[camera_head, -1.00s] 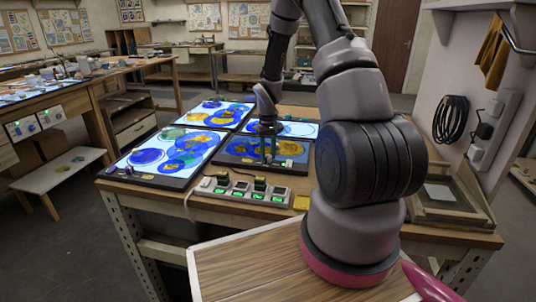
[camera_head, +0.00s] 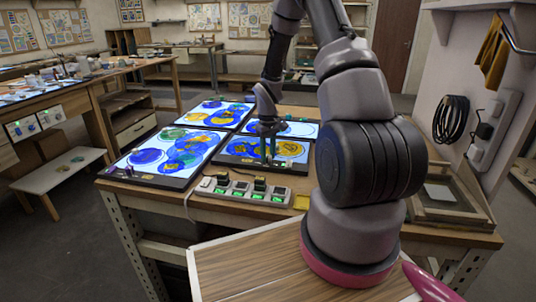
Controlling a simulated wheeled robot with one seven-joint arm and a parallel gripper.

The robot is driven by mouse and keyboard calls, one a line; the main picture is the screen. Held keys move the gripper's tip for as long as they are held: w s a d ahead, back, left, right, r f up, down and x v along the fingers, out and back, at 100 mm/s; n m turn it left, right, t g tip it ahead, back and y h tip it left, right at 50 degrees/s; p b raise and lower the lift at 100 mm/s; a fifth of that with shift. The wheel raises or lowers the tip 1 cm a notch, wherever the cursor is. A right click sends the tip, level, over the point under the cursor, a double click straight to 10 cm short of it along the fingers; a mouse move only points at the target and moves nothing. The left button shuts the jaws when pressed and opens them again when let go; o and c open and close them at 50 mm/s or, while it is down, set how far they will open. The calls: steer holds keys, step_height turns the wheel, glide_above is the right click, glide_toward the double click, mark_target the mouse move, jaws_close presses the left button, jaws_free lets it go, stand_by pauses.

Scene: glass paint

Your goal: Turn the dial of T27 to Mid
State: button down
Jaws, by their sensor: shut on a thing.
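Several light panels lie on the table, with blue and yellow round glass pieces on their lit faces. My gripper (camera_head: 267,160) points down at the front edge of the near right panel (camera_head: 237,148), with its fingers shut on a small dial there. The fingers hide the dial and its marks, so its setting cannot be read. The panel labels are too small to read, so I cannot tell which is T27. The near left panel (camera_head: 137,172) is lit, with small controls on its front edge.
A power strip (camera_head: 243,190) with green-lit switches and black plugs lies at the table's front edge. A yellow note (camera_head: 301,202) is beside it. A wooden frame (camera_head: 445,197) lies at the table's right. A wooden workbench (camera_head: 60,97) stands at the left.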

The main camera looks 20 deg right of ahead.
steer(key=c, duration=0.5)
jaws_free()
steer(key=shift+c, duration=0.2)
step_height(320, 180, up, 11)
step_height(320, 180, up, 9)
steer(key=m+t, duration=0.1)
glide_above(268, 156)
steer(key=s+a, duration=0.1)
steer(key=s, duration=0.2)
steer(key=s+a+r+m+t, duration=0.2)
steer(key=s+r, duration=0.4)
steer(key=r, duration=0.4)
steer(key=s+a+r+m+t+y, duration=0.1)
steer(key=s+r, duration=0.3)
steer(key=s, duration=0.4)
steer(key=s+a+r+m+t+y, duration=0.1)
steer(key=s+a+r+m+t, duration=0.1)
steer(key=s+r, duration=0.3)
steer(key=s+a+t, duration=0.1)
steer(key=s, duration=0.2)
steer(key=shift+s+a+r+m, duration=0.25)
steer(key=shift+a+r+m, duration=0.05)
steer(key=shift+a+m, duration=0.1)
